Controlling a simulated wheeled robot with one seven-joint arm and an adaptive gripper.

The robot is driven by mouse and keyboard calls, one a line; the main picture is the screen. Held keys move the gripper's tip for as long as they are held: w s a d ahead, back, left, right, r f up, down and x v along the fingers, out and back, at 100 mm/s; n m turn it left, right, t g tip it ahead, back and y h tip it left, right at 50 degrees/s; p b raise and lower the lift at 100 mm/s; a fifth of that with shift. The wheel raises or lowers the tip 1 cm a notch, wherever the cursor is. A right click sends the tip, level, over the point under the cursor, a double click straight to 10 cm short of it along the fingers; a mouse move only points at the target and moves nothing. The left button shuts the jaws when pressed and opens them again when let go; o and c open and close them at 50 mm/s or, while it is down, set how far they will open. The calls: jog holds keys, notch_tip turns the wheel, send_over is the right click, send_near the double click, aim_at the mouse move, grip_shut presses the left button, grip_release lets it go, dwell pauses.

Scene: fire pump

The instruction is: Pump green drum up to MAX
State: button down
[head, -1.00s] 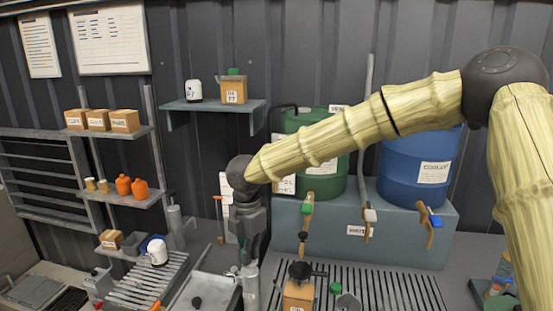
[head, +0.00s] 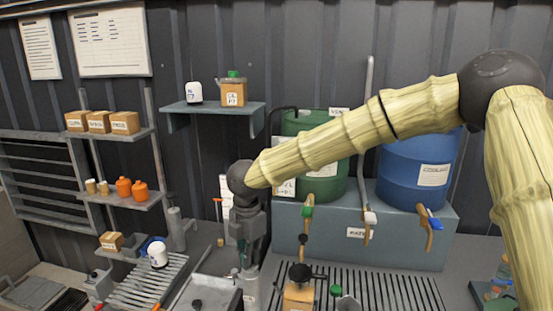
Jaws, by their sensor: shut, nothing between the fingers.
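The green drum (head: 328,190) stands on a grey-blue bench against the wall, partly hidden behind my arm. A dark hose or pipe rises at its upper left. A white label strip (head: 226,188) shows left of my wrist, mostly covered. My gripper (head: 246,270) points down left of the bench, above a light grey cylinder (head: 250,290). Its fingers are shut and look empty. Whether the fingertips touch the cylinder is not clear. The drum's MAX mark and its level cannot be read from here.
A blue drum (head: 415,180) stands right of the green one. Taps (head: 306,212) with wooden handles hang at the bench front. A wooden-looking can (head: 299,296) sits on the slatted grate (head: 395,290). Shelves with boxes and orange bottles (head: 140,190) are at left.

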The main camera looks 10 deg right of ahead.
jog(key=shift+r+p, duration=2.3)
jog(key=shift+r, duration=0.65)
jog(key=shift+f, duration=0.1)
